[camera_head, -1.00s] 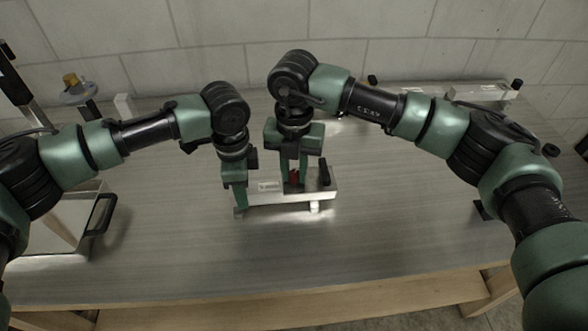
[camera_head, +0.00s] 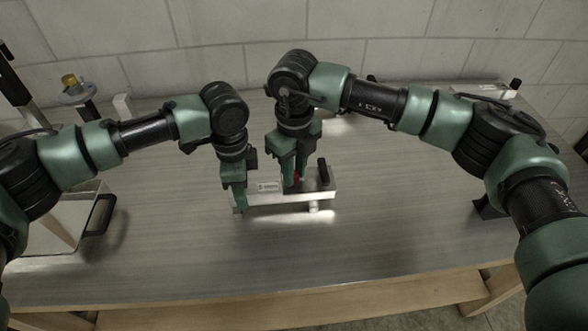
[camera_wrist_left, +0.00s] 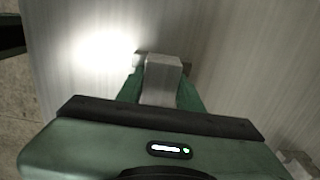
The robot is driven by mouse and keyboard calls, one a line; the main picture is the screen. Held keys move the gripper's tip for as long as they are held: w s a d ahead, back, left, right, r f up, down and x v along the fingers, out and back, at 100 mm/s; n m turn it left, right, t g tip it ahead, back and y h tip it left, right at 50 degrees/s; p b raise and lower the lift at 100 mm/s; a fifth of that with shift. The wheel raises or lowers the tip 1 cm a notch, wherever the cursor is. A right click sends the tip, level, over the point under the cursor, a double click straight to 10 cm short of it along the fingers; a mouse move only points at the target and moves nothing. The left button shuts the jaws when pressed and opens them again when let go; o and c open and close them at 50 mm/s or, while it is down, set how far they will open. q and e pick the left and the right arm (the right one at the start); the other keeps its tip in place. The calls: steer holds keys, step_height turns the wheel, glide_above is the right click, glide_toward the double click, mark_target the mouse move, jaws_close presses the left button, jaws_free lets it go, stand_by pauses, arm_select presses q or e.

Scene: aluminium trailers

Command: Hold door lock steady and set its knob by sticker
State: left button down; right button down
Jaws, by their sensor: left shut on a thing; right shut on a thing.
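The door lock (camera_head: 272,200) is a pale metal bar lying on the table, with a small white sticker (camera_head: 269,186) on its top. A black upright piece (camera_head: 323,172) stands at its right end. My left gripper (camera_head: 239,208) is shut on the lock's left end; the left wrist view also shows the grey lock end (camera_wrist_left: 163,72) between the fingers. My right gripper (camera_head: 291,188) points down over the middle of the lock, shut on the red knob (camera_head: 298,177). The fingers mostly hide the knob, and I cannot read the sticker.
A metal tray or case with a black handle (camera_head: 100,215) stands at the left. A stand with a yellow-topped disc (camera_head: 75,90) is behind it. Another metal bar (camera_head: 485,91) lies at the back right. The table front (camera_head: 300,260) is clear.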

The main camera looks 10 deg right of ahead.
mark_target(295, 173)
steer(key=n, duration=0.4)
arm_select(q)
steer(key=shift+a, duration=0.1)
stand_by(0.4)
arm_select(e)
steer(key=shift+w+r, duration=0.1)
steer(key=c, duration=1.2)
jaws_free()
steer(key=shift+d, duration=0.1)
step_height(295, 173, up, 12)
